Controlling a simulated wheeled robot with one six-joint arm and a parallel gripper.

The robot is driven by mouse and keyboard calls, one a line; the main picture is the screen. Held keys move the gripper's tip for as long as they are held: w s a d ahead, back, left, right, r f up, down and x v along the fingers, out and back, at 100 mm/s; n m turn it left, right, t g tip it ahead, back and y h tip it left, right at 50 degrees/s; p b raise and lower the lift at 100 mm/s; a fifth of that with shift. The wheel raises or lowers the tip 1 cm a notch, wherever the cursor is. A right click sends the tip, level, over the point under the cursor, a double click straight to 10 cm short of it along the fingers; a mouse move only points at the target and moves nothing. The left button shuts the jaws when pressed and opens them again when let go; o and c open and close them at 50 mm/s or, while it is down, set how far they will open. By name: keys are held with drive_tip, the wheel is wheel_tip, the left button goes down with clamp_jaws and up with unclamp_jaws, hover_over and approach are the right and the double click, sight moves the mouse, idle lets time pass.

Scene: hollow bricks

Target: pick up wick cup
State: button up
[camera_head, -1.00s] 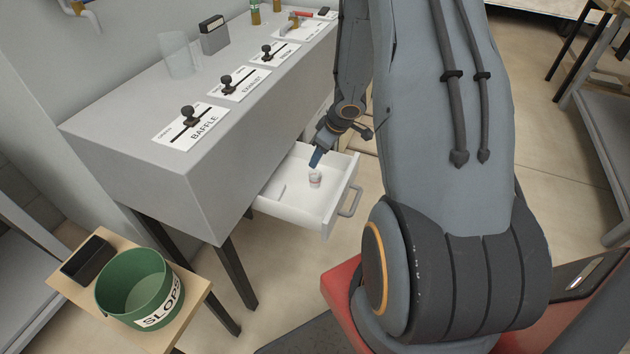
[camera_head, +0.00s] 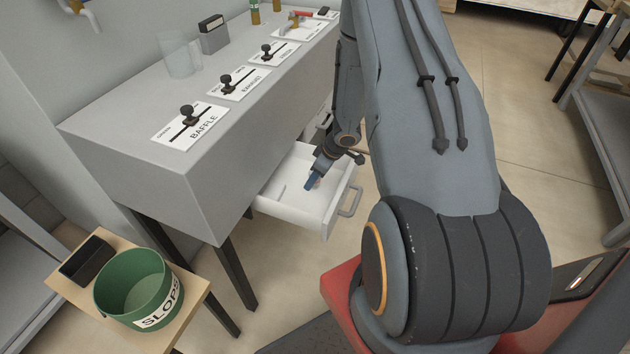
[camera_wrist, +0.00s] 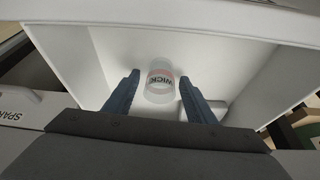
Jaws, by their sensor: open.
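The wick cup (camera_wrist: 160,82) is a small translucent cup with a dark WICK label and a red band. It stands in the open white drawer (camera_head: 285,206). In the wrist view it is between the two blue fingers of my gripper (camera_wrist: 160,88), with room on both sides. My gripper (camera_head: 311,182) is open and empty, inside the drawer's outline in the head view. There the gripper hides the cup. I cannot tell whether the fingertips are level with the cup.
The drawer walls close in around the gripper, and its handle (camera_head: 350,201) sticks out at the front. The grey cabinet (camera_head: 215,150) with labelled sliders stands behind. A green SLOPS bucket (camera_head: 133,287) sits on a small wooden table at lower left.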

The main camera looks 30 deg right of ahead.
drive_tip(key=c, duration=1.1)
